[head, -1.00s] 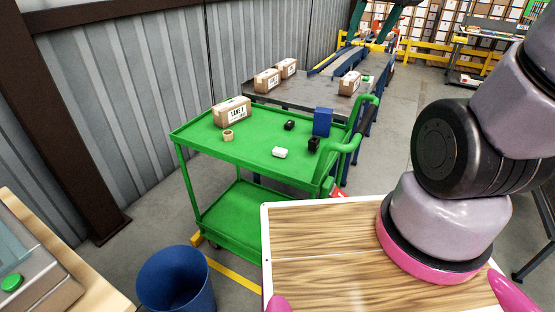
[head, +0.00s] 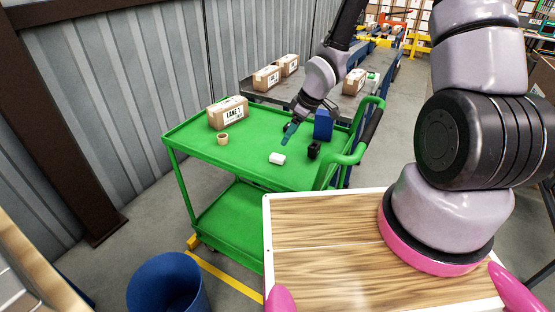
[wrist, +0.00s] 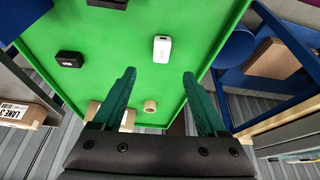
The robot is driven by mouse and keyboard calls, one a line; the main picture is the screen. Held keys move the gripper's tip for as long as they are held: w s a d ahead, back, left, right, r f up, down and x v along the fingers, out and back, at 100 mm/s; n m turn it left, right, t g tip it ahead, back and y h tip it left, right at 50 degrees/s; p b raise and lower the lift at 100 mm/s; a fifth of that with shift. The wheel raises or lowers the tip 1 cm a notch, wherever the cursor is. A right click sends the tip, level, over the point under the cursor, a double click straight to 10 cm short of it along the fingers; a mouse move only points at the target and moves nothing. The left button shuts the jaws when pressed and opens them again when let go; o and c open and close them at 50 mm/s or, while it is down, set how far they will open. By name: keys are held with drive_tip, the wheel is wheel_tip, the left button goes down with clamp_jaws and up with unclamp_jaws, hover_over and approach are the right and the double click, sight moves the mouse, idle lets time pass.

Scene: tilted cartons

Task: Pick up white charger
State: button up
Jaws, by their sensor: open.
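The white charger (head: 277,158) lies on the top shelf of the green cart (head: 249,171), near its front edge. It also shows in the wrist view (wrist: 162,48), above and between the fingertips and apart from them. My gripper (head: 289,135) is open and empty above the cart, just behind the charger in the head view. Its two teal fingers (wrist: 159,75) are spread wide in the wrist view.
On the cart a black item (head: 314,149) and a blue box (head: 323,125) stand right of the charger. A tape roll (head: 222,139) and a carton (head: 227,113) stand left. Another black box (wrist: 70,59) shows in the wrist view. The shelf around the charger is clear.

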sight(278, 156)
drive_tip(key=x, duration=1)
drive_tip(key=shift+s+a+f, duration=0.1)
clamp_jaws()
